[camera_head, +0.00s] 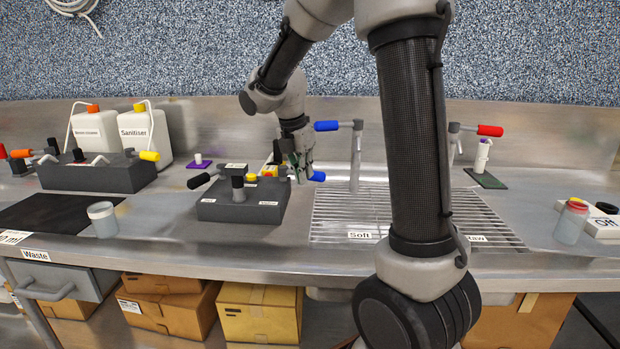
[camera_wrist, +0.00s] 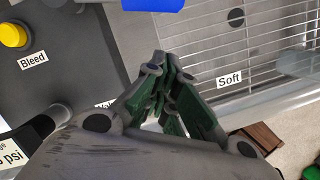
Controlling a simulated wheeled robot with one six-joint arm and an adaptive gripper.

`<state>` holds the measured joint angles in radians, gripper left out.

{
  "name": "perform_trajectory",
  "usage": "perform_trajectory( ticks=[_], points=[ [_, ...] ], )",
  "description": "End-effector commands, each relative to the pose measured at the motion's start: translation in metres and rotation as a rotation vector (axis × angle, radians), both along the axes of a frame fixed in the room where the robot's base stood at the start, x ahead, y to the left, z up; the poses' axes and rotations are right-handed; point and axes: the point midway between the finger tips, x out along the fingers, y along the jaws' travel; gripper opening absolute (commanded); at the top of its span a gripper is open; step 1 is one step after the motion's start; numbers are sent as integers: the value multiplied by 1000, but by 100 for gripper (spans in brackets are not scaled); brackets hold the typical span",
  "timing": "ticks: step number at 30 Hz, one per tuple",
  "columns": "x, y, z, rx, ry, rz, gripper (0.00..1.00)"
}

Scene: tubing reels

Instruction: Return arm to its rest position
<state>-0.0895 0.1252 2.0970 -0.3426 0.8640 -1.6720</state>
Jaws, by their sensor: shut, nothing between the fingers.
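My gripper (camera_head: 302,172) is at the end of my bent arm, above the right side of a dark grey block with handles (camera_head: 243,200). Its fingers are shut and empty. In the wrist view the gripper (camera_wrist: 163,75) points toward the gap between the block and the metal grate marked "Soft" (camera_wrist: 240,60). A blue tap handle (camera_wrist: 152,4) shows at the top of the wrist view, just beyond the fingertips. My arm hides part of the grate and counter in the head view.
The tap with the blue handle (camera_head: 327,126) and one with a red handle (camera_head: 490,130) stand behind the grate. A lidded jar (camera_head: 571,222) is at right, a beaker (camera_head: 102,219) at left. Cardboard boxes (camera_head: 258,315) sit below.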

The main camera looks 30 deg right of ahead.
Motion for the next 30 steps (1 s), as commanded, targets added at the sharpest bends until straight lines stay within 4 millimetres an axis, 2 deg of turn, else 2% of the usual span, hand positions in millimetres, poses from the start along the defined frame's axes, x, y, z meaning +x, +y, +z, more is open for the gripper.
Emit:
perform_trajectory(
  ticks=[1, 9, 15, 23, 26, 27, 29, 30],
  points=[
    [-1, 2, 12, 1, -7, 1, 0],
    [-10, 14, 63, 2, -5, 0, 0],
    [-14, 18, 81, 2, -2, 0, 0],
    [-14, 18, 83, 7, -14, -47, 0],
    [-13, 19, 82, 31, -58, -205, 0],
    [-16, 21, 78, 49, -76, -304, 0],
    [-26, 24, 64, 81, -93, -487, 0],
    [-37, 26, 56, 105, -110, -626, 0]
  ],
)
